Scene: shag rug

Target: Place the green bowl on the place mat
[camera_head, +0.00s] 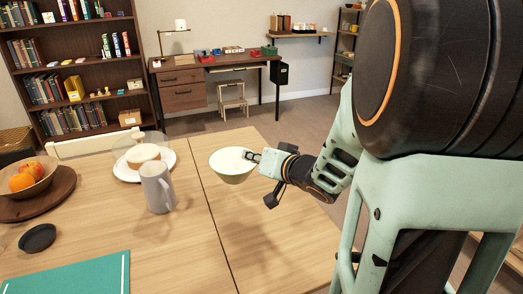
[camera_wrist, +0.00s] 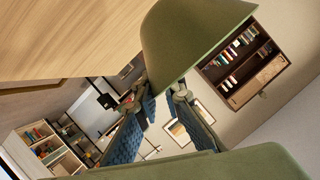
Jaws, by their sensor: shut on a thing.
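The green bowl (camera_head: 232,167) is pale green outside with a light inside, and it is upright over the right part of the wooden table. My gripper (camera_head: 252,156) is shut on its right rim. In the wrist view the bowl (camera_wrist: 190,40) fills the upper middle, and its edge is between the fingertips of my gripper (camera_wrist: 164,99). I cannot tell for certain whether the bowl's base touches the table. The place mat (camera_head: 75,276) is a flat teal rectangle with a pale stripe, at the front left of the table. It is partly cut off by the picture edge.
A grey pitcher (camera_head: 157,188) stands between the bowl and the mat. A dark coaster (camera_head: 38,238) lies behind the mat. A cake on a white plate (camera_head: 128,172) and a fruit bowl on a wooden board (camera_head: 52,204) are further back. The table's front middle is clear.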

